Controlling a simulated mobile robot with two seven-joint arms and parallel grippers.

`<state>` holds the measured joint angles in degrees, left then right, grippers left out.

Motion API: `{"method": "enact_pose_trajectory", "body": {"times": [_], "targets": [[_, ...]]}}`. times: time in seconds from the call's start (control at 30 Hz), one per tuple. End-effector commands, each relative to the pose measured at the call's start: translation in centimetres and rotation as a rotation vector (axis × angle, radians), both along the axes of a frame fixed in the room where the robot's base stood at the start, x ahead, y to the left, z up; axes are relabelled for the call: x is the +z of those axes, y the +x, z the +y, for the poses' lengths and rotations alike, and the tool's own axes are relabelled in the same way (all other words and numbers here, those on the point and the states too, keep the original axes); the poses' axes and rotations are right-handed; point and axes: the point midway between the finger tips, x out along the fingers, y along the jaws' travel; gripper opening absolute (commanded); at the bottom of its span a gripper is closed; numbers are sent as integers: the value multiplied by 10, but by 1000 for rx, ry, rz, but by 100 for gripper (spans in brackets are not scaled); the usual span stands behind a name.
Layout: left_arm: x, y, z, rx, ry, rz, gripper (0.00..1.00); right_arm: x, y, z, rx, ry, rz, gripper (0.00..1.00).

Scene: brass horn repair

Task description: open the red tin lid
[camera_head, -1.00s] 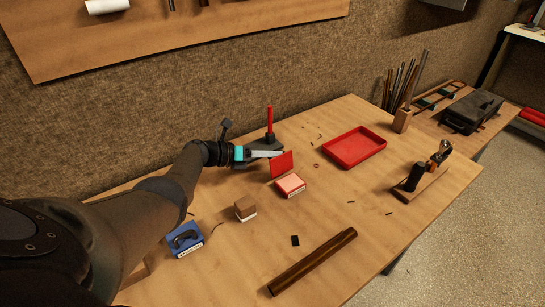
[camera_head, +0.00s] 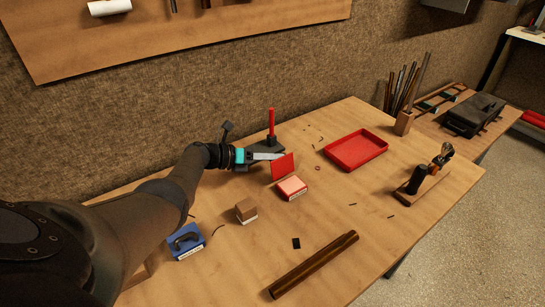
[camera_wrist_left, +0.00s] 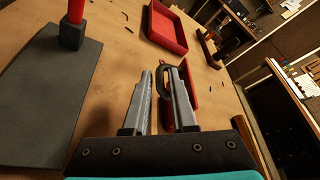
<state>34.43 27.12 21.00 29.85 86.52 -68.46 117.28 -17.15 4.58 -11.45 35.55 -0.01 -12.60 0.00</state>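The red tin (camera_head: 292,188) sits on the workbench, with its red lid (camera_head: 282,167) standing up steeply at its back left edge, so the tin is open. My left gripper (camera_head: 279,155) is at the lid's upper back side. In the left wrist view, its two grey fingers are apart. A dark loop handle (camera_wrist_left: 163,78) shows between them, partly hidden by the right finger. Red of the tin or its lid (camera_wrist_left: 190,88) shows behind that finger. I cannot tell whether a finger touches the handle. My right gripper is not in view.
A red upright handle (camera_head: 271,123) stands on a dark slab (camera_head: 266,146) close behind my left gripper. A red tray (camera_head: 356,150) lies to the right. A brown block (camera_head: 246,207), a blue tin (camera_head: 186,239) and a brown tube (camera_head: 314,264) are nearer the front.

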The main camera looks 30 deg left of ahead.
Motion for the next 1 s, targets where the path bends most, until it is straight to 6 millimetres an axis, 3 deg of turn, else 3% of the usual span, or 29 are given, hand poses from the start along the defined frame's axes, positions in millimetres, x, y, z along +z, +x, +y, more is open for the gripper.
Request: {"method": "enact_pose_trajectory", "body": {"times": [0.23, 0.43, 0.7, 1.0], "targets": [[11, -21, 16, 2, 2, 1, 25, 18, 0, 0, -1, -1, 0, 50], [26, -59, 45, 2, 3, 3, 25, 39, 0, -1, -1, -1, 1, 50], [41, -101, 75, 1, 2, 3, 25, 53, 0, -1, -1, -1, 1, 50], [46, -116, 87, 0, 2, 1, 25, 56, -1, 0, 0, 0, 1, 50]]}}
